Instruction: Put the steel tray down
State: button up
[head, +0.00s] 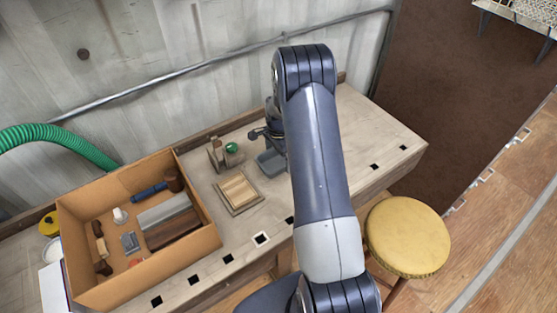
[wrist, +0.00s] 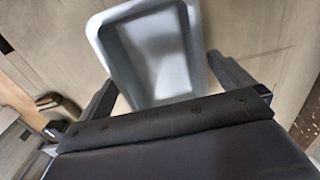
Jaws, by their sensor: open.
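The steel tray (wrist: 150,60) is a shallow grey rectangular tray with a raised rim. In the wrist view it lies just beyond and between the fingers of my gripper (wrist: 165,85), which are spread apart. I cannot tell whether a finger touches its rim. In the head view the tray (head: 271,162) shows on the workbench (head: 380,130), partly hidden by my arm. My gripper (head: 268,137) is above and behind it there, partly hidden by my arm.
A cardboard box (head: 190,258) holding several items stands left on the bench. A yellow stool (head: 407,237) stands right of my arm. The bench's right end is clear.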

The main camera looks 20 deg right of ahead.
jog(key=shift+f, duration=1.1)
jog(key=shift+c, duration=0.3)
jog(key=shift+r, duration=0.1)
jog(key=c, duration=1.2)
